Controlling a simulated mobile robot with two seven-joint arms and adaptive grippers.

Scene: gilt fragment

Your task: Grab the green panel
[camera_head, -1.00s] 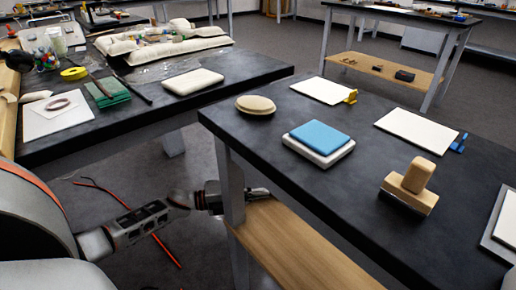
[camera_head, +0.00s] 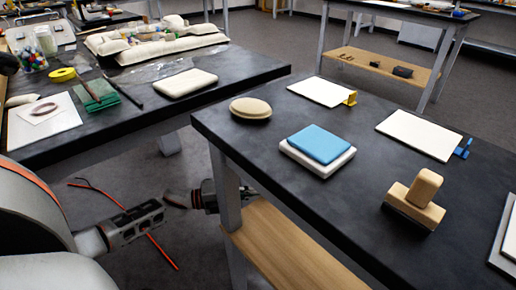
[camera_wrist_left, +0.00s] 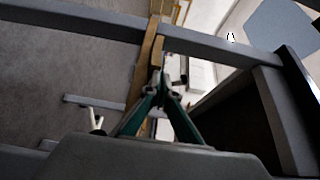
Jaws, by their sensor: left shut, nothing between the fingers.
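The green panel (camera_head: 97,94) lies flat on the dark table at the left in the head view, under or beside a thin dark rod. My left gripper (camera_wrist_left: 160,80) shows in the wrist view with its fingers drawn together and nothing between them. In the head view the left arm is low, below the tabletops, and its gripper end is partly hidden behind a leg of the nearer table. The gripper is well apart from the panel. The panel does not show in the wrist view. My right gripper is not in view.
The nearer dark table (camera_head: 270,182) bears a blue block (camera_head: 320,143) on a white pad, a tan oval (camera_head: 250,107) and a wooden stamp (camera_head: 415,197). Its wooden shelf (camera_head: 275,240) is below.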

